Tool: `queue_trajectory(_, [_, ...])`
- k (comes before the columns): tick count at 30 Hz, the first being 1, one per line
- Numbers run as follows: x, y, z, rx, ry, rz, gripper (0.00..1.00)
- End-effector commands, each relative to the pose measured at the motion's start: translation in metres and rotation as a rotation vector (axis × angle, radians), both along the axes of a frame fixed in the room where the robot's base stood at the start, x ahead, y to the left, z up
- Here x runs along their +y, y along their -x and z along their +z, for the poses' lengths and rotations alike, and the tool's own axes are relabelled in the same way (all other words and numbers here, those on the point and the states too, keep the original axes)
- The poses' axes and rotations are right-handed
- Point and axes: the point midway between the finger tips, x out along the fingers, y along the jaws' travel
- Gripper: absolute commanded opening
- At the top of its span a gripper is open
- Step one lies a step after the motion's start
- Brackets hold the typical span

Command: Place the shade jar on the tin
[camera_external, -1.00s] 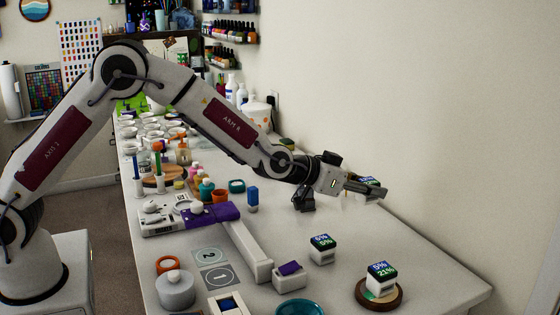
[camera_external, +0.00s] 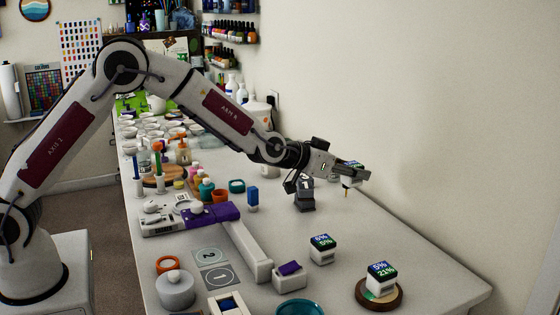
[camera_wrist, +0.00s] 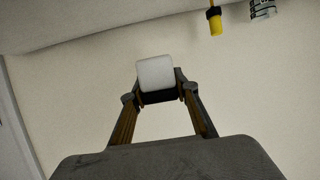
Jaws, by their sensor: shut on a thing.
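My gripper (camera_external: 356,177) is over the far right part of the bench, near the wall. It is shut on a small white block (camera_wrist: 156,74) with rounded corners and a dark lower edge, seen between the fingertips in the wrist view. In the outside view the fingers partly hide the block, and a dark, coloured top shows at the fingertips. I cannot tell whether this block is the shade jar. I cannot single out the tin. A grey round lidded pot (camera_external: 175,290) stands at the front left of the bench.
A dark grey stand (camera_external: 304,197) is left of my gripper. A teal bowl (camera_external: 300,308) is in front. The right bench edge is clear.

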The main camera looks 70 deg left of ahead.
Motion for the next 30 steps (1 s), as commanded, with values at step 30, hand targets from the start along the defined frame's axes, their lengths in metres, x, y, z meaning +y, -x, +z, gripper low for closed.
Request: queue_trajectory(30, [0.334,0.053,0.058,-0.003,-0.002,0.331,0.06])
